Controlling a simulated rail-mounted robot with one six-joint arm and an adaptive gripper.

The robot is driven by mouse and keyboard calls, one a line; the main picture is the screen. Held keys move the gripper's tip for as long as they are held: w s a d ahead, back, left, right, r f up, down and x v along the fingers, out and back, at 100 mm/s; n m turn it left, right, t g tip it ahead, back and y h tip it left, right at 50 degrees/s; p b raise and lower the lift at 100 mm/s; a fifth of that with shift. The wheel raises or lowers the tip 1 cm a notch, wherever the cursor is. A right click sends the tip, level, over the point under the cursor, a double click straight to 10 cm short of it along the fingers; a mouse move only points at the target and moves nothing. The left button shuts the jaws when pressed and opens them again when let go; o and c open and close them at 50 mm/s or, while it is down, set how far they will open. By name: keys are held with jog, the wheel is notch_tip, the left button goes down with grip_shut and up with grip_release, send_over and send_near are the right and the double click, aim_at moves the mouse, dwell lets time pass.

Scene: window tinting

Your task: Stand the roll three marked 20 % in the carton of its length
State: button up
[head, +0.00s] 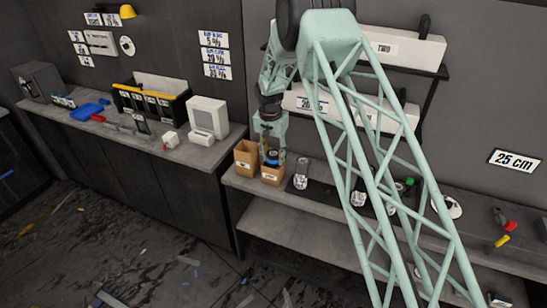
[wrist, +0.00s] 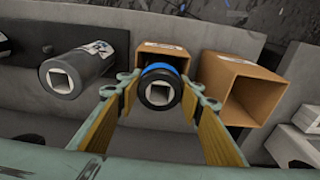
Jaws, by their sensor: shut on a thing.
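My gripper (head: 272,147) is shut on a dark roll (wrist: 160,88) with a blue band and a square core hole. It also shows in the wrist view (wrist: 163,102), a finger on each side of the roll. The roll is upright, its lower part at the mouth of the labelled front carton (head: 271,178), which also shows in the wrist view (wrist: 166,48). How deep it reaches inside is hidden. The roll's marking cannot be read. A second, open carton (head: 245,160) stands beside it; in the wrist view (wrist: 238,92) it looks empty.
A grey roll (head: 301,174) stands right of the cartons, close to my gripper in the wrist view (wrist: 77,73). More rolls (head: 358,194) stand behind my arm. A "25 cm" sign (head: 515,160) hangs on the wall. A counter (head: 190,150) with a monitor is at left.

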jog(key=shift+f, duration=0.15)
jog(key=o, duration=1.3)
jog(key=shift+c, duration=0.2)
jog(key=shift+r, duration=0.25)
jog(key=r, duration=0.7)
jog(key=s+r+b, duration=0.1)
jog(key=r, duration=0.2)
jog(key=shift+s+a+r, duration=0.1)
jog(key=shift+a+r, duration=0.15)
jog(key=shift+r, duration=0.6)
jog(key=shift+r, duration=0.1)
